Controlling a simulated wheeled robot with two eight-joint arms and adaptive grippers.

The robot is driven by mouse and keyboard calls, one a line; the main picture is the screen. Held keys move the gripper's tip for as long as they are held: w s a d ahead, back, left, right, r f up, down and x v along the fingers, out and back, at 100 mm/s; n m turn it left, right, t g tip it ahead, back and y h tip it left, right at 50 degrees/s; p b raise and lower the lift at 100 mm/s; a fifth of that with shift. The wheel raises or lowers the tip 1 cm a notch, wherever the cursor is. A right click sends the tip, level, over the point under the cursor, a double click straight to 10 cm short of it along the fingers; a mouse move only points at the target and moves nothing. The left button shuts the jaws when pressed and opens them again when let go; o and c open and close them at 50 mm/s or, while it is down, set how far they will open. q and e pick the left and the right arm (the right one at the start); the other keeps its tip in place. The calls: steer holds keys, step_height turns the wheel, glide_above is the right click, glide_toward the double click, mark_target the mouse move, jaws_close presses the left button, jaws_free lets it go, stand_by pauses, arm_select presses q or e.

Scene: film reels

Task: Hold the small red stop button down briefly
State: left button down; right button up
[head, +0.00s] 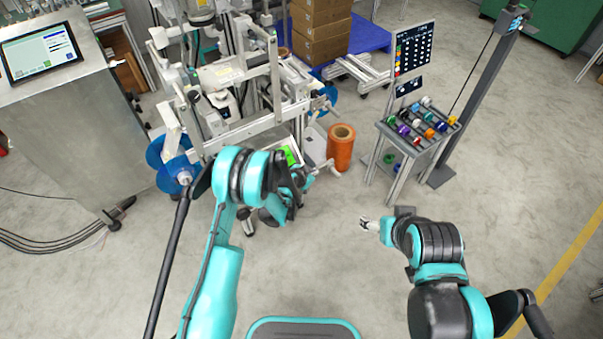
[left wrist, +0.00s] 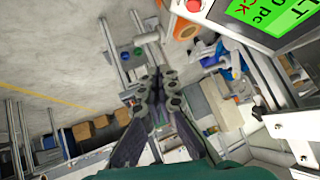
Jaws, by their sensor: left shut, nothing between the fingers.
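The machine's control panel has a lit green screen, partly hidden behind my left arm in the head view (head: 290,156) and large at the top right of the left wrist view (left wrist: 270,12). A small red button (left wrist: 193,5) sits at the panel's corner, near the top edge of the left wrist view; I cannot make it out in the head view. My left gripper (left wrist: 157,72) is shut and empty, its fingertips apart from the button, below and left of it in that picture. My right gripper (head: 368,224) is over bare floor, away from the panel; its fingers are too small to judge.
An orange film roll (head: 341,150) stands right of the machine. A rack of coloured reels (head: 418,125) and a grey post (head: 470,100) stand farther right. The machine's metal frame (head: 240,130) rises close behind my left arm. The floor in front is clear.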

arm_select(q)
steer(key=shift+w+a+f+b, duration=0.25)
steer(key=shift+w+a+f, duration=0.35)
steer(key=shift+w+f, duration=0.35)
steer(key=shift+w+a+f+b, duration=0.3)
steer(key=shift+w+a+f, duration=0.4)
steer(key=shift+f, duration=0.4)
steer(key=shift+w+a+f+b, duration=0.25)
steer(key=shift+w+a+f, duration=0.3)
steer(key=shift+w+f, duration=0.45)
steer(key=shift+f, duration=0.1)
steer(key=shift+w+a+f, duration=0.15)
steer(key=shift+f, duration=0.1)
steer(key=shift+w+a+f, duration=0.2)
steer(key=shift+w+f, duration=0.05)
steer(key=shift+f, duration=0.05)
stand_by(1.4)
steer(key=shift+s+d+r, duration=0.35)
steer(key=shift+s+r, duration=0.15)
steer(key=shift+r, duration=0.1)
